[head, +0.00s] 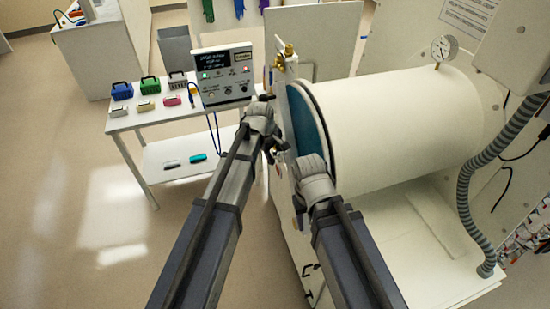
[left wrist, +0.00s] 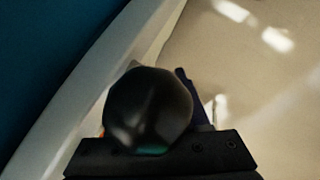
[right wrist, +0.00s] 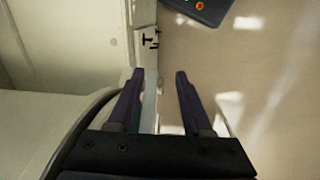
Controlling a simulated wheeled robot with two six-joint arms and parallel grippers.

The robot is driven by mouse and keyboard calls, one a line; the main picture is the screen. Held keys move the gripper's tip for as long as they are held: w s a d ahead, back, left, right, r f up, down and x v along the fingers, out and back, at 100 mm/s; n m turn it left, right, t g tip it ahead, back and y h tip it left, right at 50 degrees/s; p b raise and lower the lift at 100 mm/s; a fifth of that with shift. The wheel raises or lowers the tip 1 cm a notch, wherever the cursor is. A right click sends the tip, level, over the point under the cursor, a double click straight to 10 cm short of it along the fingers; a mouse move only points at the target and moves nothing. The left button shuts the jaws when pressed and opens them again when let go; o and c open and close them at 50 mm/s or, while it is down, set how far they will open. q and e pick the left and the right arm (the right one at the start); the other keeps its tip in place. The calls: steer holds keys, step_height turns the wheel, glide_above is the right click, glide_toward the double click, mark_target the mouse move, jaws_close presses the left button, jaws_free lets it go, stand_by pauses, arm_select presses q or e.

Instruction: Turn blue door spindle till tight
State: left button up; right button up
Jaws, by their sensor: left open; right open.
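The blue door (head: 306,122) closes the near end of the large white cylinder (head: 400,125). It also shows at the left of the left wrist view (left wrist: 45,60). A round, glossy black knob (left wrist: 148,108) fills the middle of that view, close in front of my left gripper (head: 270,145). The knob hides most of the fingers; one fingertip shows beside it. I cannot tell whether this knob belongs to the spindle. My left gripper is open at the door's edge. My right gripper (head: 303,200) is open, lower down, with nothing gripped between its fingers in the right wrist view (right wrist: 157,85).
A side table (head: 160,120) at the left holds several small coloured cases and a control box (head: 224,75). A brass valve (head: 288,50) stands above the door. A grey corrugated hose (head: 465,200) hangs at the right. The floor at the left is clear.

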arm_select(q)
jaws_close()
stand_by(1.4)
